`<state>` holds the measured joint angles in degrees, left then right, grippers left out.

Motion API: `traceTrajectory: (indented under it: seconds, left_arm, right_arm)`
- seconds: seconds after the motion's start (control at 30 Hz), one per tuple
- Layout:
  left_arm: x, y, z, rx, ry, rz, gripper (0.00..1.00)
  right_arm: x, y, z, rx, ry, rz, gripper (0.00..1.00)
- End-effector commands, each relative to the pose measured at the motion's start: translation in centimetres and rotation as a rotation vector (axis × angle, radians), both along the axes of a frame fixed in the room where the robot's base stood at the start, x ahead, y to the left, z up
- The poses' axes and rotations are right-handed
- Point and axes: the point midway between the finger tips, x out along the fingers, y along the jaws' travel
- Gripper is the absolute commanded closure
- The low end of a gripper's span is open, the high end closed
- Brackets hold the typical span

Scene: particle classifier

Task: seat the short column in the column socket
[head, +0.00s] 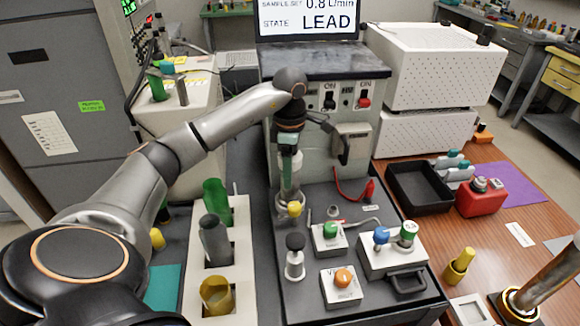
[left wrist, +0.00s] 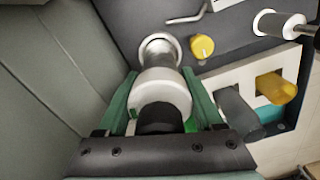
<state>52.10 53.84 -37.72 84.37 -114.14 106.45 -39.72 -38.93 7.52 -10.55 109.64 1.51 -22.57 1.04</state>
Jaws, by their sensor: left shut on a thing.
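My left gripper (head: 289,150) is shut on the short column (head: 289,180), a pale cylinder with a dark cap, near the front of the grey instrument. In the left wrist view, the green fingers (left wrist: 165,98) clasp both sides of the column's white body (left wrist: 162,88). Its narrower grey lower part points at the ring of the column socket (left wrist: 160,44). The column's foot appears at or inside the ring, but I cannot tell how deep it sits.
A white rack (head: 240,265) holding green, grey and yellow cylinders stands left of the socket. A yellow knob (head: 294,209) is close to the socket. A black-topped plunger (head: 295,257) and button boxes (head: 330,237) stand in front. A black tray (head: 420,187) lies right.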

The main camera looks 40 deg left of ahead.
Motion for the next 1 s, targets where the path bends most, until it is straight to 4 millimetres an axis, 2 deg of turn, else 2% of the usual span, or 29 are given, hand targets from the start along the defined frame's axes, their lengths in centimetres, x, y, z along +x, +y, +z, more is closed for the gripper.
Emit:
traceTrajectory:
  seconds: [0.23, 0.27, 0.5, 0.83, 1.0]
  left_arm:
    - [0.1, 0.0, 0.0, 0.000, -0.005, 0.001, 1.00]
    - [0.0, 0.0, -0.2, 0.001, -0.001, 0.001, 0.29]
    - [0.0, 0.0, -0.2, 0.000, 0.000, 0.001, 0.02]
    - [0.0, 0.0, 0.3, 0.001, -0.001, 0.001, 0.02]
    - [0.1, 0.0, 2.7, 0.001, -0.005, 0.002, 0.02]
  right_arm:
    - [0.0, 0.0, -0.1, 0.000, -0.001, 0.000, 0.01]
    - [0.0, 0.0, -0.1, 0.000, -0.001, 0.000, 0.01]
    - [0.1, 0.0, -0.1, 0.000, -0.001, 0.000, 0.01]
    - [0.1, 0.0, 0.1, 0.000, -0.002, 0.000, 0.01]
    - [0.1, 0.0, -0.1, 0.000, -0.002, 0.000, 0.01]
